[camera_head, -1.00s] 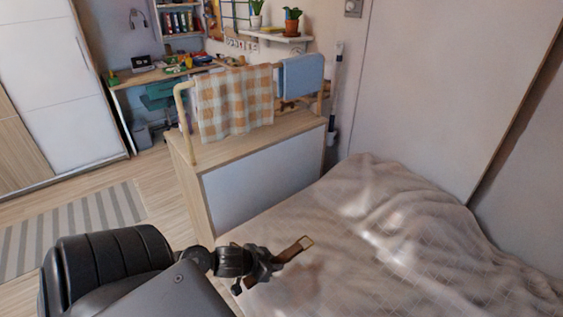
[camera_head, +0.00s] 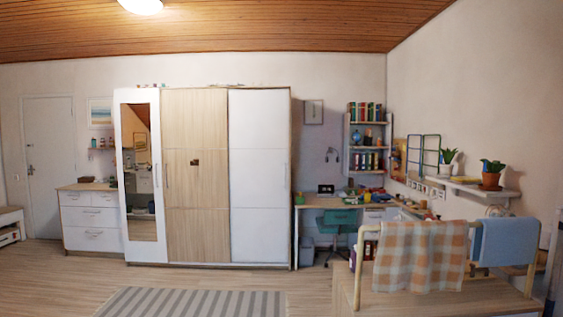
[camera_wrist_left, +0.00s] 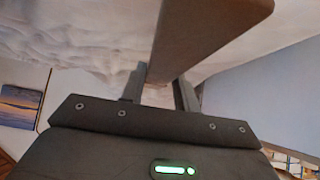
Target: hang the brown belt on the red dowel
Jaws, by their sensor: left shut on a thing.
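The brown belt (camera_wrist_left: 200,40) shows in the left wrist view as a broad, dark brown strip running up and to the right from the jaws. My left gripper (camera_wrist_left: 160,84) is shut on it, with one finger on each side of the strip. Neither gripper nor the belt shows in the head view now. I cannot make out a red dowel in either view. My right gripper is not in view.
In the head view, a pale rail with a checkered cloth (camera_head: 408,255) and a blue towel (camera_head: 505,242) stands at lower right. A wall shelf (camera_head: 468,188) holds plants. A wardrobe (camera_head: 195,180), a desk (camera_head: 345,202) and a striped rug (camera_head: 190,303) lie beyond. Floor at left is clear.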

